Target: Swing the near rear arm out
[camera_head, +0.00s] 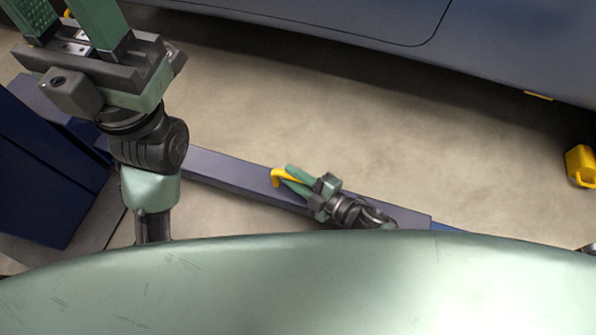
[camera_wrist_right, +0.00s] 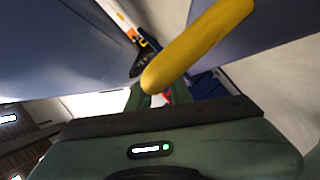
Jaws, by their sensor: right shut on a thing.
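The lift arm (camera_head: 235,178) is a long dull purple-blue beam low over the floor. It runs from beside the blue post (camera_head: 40,170) at left down to the right, alongside the car. A yellow handle (camera_head: 277,176) stands on the beam. My right gripper (camera_head: 290,177) is shut on the yellow handle, its green fingers around it. In the right wrist view the handle (camera_wrist_right: 200,45) is a thick yellow bar crossing above the gripper's palm. My left gripper (camera_head: 66,15) is at the upper left, its green fingers apart, with the tips cut off by the frame.
The blue-grey car (camera_head: 340,30) spans the top of the head view, its underside over the floor. Bare concrete floor (camera_head: 400,130) lies between car and beam. A yellow block-like thing (camera_head: 580,165) stands at the right edge. My own pale green body fills the bottom.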

